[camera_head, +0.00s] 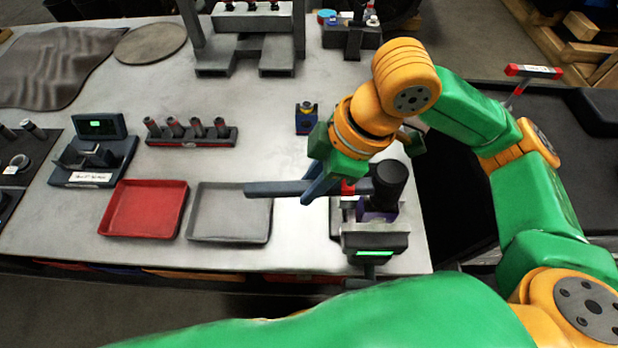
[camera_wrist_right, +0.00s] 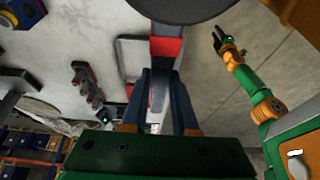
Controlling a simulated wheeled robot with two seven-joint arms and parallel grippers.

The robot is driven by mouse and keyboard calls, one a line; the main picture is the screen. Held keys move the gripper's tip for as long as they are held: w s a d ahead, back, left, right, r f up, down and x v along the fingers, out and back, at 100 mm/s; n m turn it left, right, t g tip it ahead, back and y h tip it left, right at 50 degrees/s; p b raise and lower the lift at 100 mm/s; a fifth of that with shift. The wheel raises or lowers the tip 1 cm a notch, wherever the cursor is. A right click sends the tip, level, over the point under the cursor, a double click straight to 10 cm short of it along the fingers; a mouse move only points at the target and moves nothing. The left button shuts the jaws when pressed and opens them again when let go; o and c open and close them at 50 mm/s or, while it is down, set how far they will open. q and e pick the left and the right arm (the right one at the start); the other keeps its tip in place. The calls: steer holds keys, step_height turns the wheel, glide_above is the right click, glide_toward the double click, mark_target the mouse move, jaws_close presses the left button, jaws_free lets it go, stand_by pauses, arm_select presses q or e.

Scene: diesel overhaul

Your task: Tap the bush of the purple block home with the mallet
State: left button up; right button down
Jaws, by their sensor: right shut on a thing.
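My right gripper (camera_head: 318,185) is shut on the handle of a mallet (camera_head: 262,189). The handle lies level and points left, with a red band near the head. The black mallet head (camera_head: 390,178) is over the purple block (camera_head: 378,214), which sits in a grey fixture (camera_head: 352,238) at the table's front right. The head covers the block's top, so the bush is hidden and I cannot tell whether they touch. In the right wrist view the mallet's red band (camera_wrist_right: 166,48) shows beyond my fingers. My left gripper (camera_wrist_right: 222,42) is small there; its jaw state is unclear.
A lit green display (camera_head: 374,253) fronts the fixture. A grey tray (camera_head: 230,238) and a red tray (camera_head: 113,222) lie to the left. A rack (camera_head: 190,142) of several dark pegs stands behind them. A small dark-blue block (camera_head: 306,125) stands behind the gripper. The middle of the table is clear.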

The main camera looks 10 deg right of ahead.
steer(key=r, duration=0.1)
steer(key=r+p, duration=0.2)
steer(key=r, duration=0.1)
steer(key=shift+w+d, duration=0.35)
steer(key=shift+w, duration=0.05)
steer(key=shift+s+a, duration=0.15)
steer(key=shift+s, duration=0.05)
steer(key=shift+w+d+r+y, duration=0.1)
steer(key=shift+d+r+y, duration=0.2)
steer(key=shift+r+y, duration=0.25)
steer(key=shift+s+a+r, duration=0.1)
steer(key=shift+s+a, duration=0.15)
steer(key=shift+a, duration=0.25)
